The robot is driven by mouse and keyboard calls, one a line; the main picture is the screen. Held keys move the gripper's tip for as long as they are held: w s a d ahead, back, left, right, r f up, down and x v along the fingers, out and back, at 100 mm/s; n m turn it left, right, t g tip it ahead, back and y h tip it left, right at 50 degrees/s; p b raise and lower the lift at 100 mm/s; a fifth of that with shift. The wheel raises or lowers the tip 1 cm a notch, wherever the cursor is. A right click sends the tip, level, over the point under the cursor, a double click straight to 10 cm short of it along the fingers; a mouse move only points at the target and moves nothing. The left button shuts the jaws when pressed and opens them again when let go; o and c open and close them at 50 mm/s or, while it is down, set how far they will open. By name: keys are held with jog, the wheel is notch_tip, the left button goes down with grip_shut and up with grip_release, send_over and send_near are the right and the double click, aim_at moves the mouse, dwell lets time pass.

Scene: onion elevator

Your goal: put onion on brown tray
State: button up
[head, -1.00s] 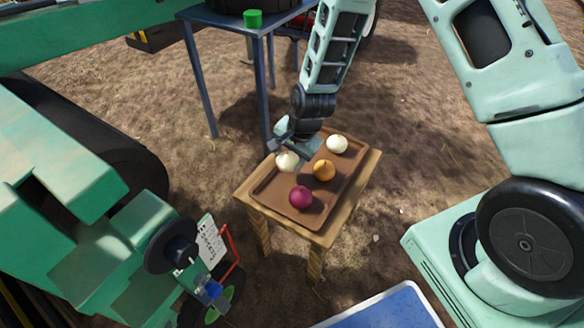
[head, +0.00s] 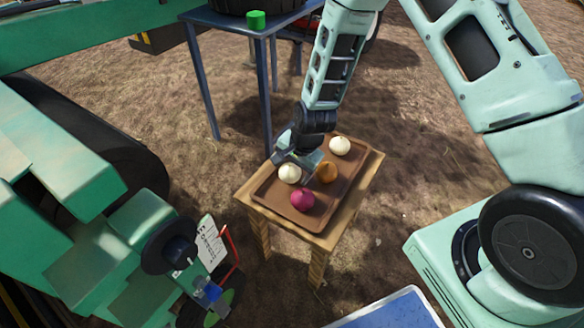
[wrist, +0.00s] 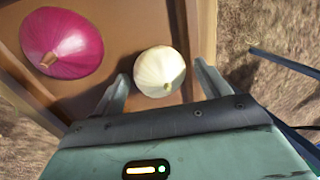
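The brown tray (head: 270,199) lies on a small wooden table and holds several onions. A white onion (head: 289,174) sits near the tray's left edge. My gripper (head: 298,158) is low over the tray, just behind the left white onion. In the wrist view my gripper (wrist: 160,85) is open, with one finger on each side of the white onion (wrist: 160,70). The red onion (wrist: 62,42) lies to the left.
The wooden table (head: 320,238) has a narrow bare rim around the tray. A blue table (head: 230,20) with a green cup (head: 256,19) stands behind. A green machine (head: 60,180) is at the left. A blue-white surface (head: 390,312) is at the bottom.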

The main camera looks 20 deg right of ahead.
jog(key=p+v, duration=0.4)
jog(key=v, duration=0.8)
jog(key=s+a+r+n+g, duration=0.1)
jog(key=s+a+r+n, duration=0.7)
jog(key=r, duration=0.2)
jog(key=s+r+n, duration=0.4)
jog(key=s+n, duration=0.1)
jog(key=s, duration=0.3)
jog(key=s+r+n+g+h, duration=0.1)
jog(key=s+r+n, duration=0.4)
jog(key=s, duration=0.3)
jog(key=shift+s+n+g, duration=0.15)
jog(key=shift+n+g, duration=0.15)
jog(key=shift+a, duration=0.15)
notch_tip(320, 180, up, 25)
jog(key=p, duration=2.4)
jog(key=shift+f, duration=0.15)
